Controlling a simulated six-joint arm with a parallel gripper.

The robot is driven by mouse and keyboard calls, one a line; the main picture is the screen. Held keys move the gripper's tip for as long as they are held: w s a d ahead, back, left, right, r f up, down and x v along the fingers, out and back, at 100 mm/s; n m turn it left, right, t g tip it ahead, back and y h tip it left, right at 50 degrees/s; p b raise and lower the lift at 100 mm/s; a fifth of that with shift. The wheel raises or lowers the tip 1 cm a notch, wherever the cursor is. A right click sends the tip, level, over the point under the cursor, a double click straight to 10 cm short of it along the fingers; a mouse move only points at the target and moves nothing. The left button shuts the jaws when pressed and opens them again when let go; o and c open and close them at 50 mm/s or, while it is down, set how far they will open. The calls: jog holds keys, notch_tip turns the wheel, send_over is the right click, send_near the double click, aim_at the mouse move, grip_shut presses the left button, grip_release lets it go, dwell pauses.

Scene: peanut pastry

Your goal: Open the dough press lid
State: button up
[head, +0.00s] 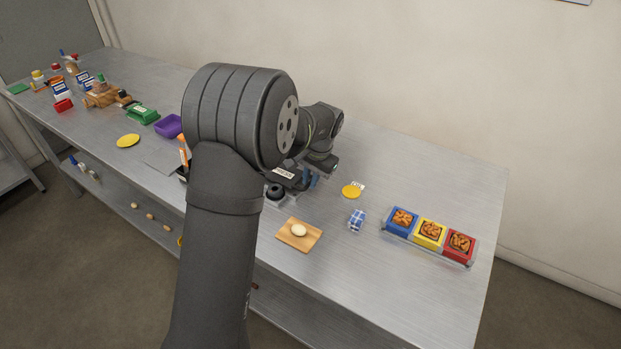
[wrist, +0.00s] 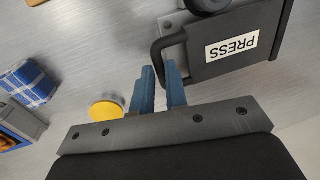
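The dough press is dark, with a white PRESS label on its lid (wrist: 232,46); part of it shows in the head view (head: 284,173) behind my arm. The lid appears to lie flat. A black loop handle (wrist: 157,54) sticks out from the lid's left side in the wrist view. My gripper (wrist: 160,72) has two blue fingers with a narrow gap between them, at the handle's outer bar. The bar seems to line up with the gap; whether the fingers touch it I cannot tell. The fingers also show in the head view (head: 310,180). My arm hides much of the press.
A wooden board with a pale dough ball (head: 299,230) lies in front of the press. A yellow disc (head: 351,191), a blue checked item (head: 357,220) and a tray (head: 428,251) of coloured boxes stand to the right. Several containers crowd the table's far left.

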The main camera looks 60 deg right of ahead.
aim_at(296, 179)
grip_shut()
jog(key=shift+r, duration=0.15)
jog(key=shift+w+r+g, duration=0.35)
jog(key=shift+r+g, duration=0.25)
jog(key=shift+r, duration=0.2)
jog(key=w+r+g, duration=0.3)
jog(key=w+r, duration=0.2)
jog(key=w, duration=0.3)
jog(key=w+r+g, duration=0.3)
jog(key=w+r, duration=0.2)
jog(key=w, duration=0.4)
jog(key=shift+w+g, duration=0.2)
jog(key=shift+g, duration=0.2)
jog(key=shift+a, duration=0.1)
